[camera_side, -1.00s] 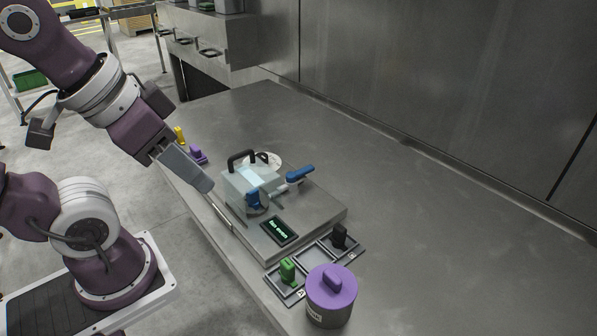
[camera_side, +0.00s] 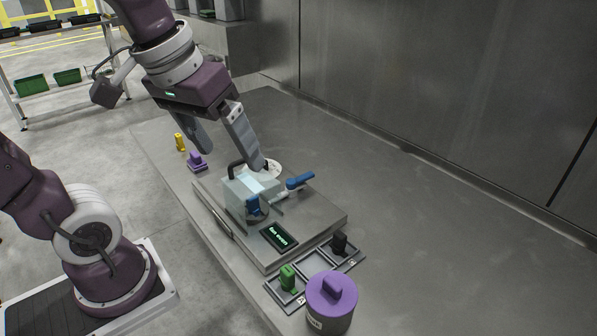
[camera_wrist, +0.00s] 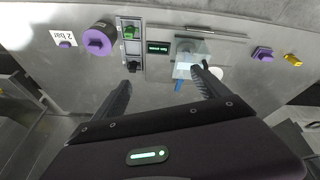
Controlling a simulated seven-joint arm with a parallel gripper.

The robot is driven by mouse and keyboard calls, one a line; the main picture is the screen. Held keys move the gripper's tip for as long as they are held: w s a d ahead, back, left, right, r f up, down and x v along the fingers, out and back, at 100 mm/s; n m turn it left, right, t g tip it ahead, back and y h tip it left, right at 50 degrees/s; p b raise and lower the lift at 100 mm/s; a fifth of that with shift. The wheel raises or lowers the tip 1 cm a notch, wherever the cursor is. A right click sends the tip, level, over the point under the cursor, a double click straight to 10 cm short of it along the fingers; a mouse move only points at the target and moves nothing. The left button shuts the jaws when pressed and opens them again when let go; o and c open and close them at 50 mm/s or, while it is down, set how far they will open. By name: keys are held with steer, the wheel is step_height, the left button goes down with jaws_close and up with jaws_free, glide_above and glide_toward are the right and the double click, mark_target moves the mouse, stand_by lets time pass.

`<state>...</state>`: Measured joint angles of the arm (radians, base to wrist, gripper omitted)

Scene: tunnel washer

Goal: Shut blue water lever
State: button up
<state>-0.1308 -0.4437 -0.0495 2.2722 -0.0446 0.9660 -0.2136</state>
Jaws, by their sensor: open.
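The blue water lever (camera_side: 299,181) sticks out from the right side of the clear box (camera_side: 236,196) on the grey metal unit (camera_side: 315,222). In the wrist view the lever (camera_wrist: 179,85) shows small, between the fingers in the picture, close to the right one. A second blue part (camera_side: 253,206) sits on the front of the box. My gripper (camera_side: 230,157) is open and empty, above and behind the box.
A lit display (camera_side: 279,236) is on the unit. A tray (camera_side: 315,258) with a green piece (camera_side: 288,277) and a black piece (camera_side: 339,242) lies in front, beside a purple lidded pot (camera_side: 331,300). Purple (camera_side: 196,160) and yellow (camera_side: 180,142) pieces stand behind. The table's right side is clear.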

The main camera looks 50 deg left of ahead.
steer(key=w+a+f+n+g+h, duration=0.1)
steer(key=w+a+n, duration=0.15)
steer(key=w, duration=0.25)
steer(key=w+a+f+n+g, duration=0.1)
steer(key=w+n, duration=0.2)
steer(key=w, duration=0.3)
steer(key=n+g+h, duration=0.2)
steer(key=n+h, duration=0.2)
steer(key=n, duration=0.5)
glide_toward(301, 177)
steer(key=shift+m, duration=0.25)
steer(key=x, duration=0.7)
steer(key=shift+d+f, duration=0.1)
steer(key=shift+f, duration=0.15)
steer(key=c, duration=1.4)
